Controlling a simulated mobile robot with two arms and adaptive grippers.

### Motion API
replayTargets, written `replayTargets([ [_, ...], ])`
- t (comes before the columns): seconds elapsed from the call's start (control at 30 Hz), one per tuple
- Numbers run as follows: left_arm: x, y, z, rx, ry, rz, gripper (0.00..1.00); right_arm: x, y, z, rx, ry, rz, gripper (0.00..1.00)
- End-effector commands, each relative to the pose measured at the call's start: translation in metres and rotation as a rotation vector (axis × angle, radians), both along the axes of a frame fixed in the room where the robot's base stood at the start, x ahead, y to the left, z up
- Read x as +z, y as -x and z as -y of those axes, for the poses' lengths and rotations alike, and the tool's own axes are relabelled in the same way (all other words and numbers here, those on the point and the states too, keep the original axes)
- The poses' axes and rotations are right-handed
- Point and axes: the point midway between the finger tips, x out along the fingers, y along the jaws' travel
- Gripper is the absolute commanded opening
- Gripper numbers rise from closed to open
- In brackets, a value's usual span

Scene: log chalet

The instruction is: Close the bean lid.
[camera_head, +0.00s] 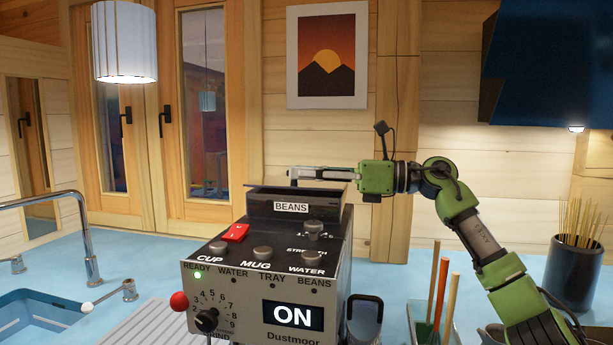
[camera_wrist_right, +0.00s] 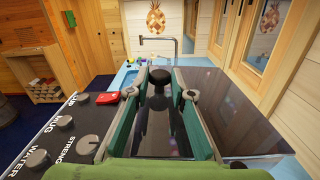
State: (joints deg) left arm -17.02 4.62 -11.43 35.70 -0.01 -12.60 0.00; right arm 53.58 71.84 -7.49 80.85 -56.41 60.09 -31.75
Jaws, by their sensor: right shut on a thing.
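The coffee machine (camera_head: 255,268) stands on the blue counter. Its bean hopper, labelled BEANS (camera_head: 270,208), is at the back of its top. The dark bean lid (camera_wrist_right: 235,112) shows as a glossy flat panel in the wrist view, with a black knob (camera_wrist_right: 160,76). My right gripper (camera_head: 292,173) reaches in from the right, level, just above the hopper. In the wrist view its fingertips (camera_wrist_right: 161,94) are on either side of the knob, shut on it. My left gripper is out of view.
A red switch (camera_head: 235,233) and several knobs are on the machine's top. A sink with a tap (camera_head: 88,240) is at the left. A utensil holder (camera_head: 432,322) and a dark pot of sticks (camera_head: 572,270) stand at the right.

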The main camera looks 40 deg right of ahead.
Motion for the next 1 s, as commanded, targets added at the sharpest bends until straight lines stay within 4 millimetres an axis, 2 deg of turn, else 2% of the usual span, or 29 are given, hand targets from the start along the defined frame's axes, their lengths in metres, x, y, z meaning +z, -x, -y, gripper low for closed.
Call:
replayTargets([
  [0.03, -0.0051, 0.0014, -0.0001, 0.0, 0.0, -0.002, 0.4, -0.0089, -0.0004, -0.002, 0.006, -0.003, -0.013, 0.0],
  [0.2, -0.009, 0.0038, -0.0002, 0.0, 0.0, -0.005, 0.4, -0.0143, -0.0006, -0.0026, 0.008, -0.003, -0.017, 0.0],
  [0.7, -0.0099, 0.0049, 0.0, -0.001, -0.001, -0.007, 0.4, -0.0169, -0.0008, -0.0034, 0.011, -0.003, -0.022, 0.0],
  [0.73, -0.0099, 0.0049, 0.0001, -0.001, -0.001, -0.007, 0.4, -0.017, -0.0008, -0.0034, 0.011, -0.003, -0.022, 0.29],
  [0.77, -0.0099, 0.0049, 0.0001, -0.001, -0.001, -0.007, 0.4, -0.0169, -0.001, -0.0034, 0.011, -0.003, -0.02, 0.37],
  [1.0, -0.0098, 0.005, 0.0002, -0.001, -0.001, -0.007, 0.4, -0.0142, -0.0005, -0.0022, 0.007, -0.004, -0.015, 0.38],
])
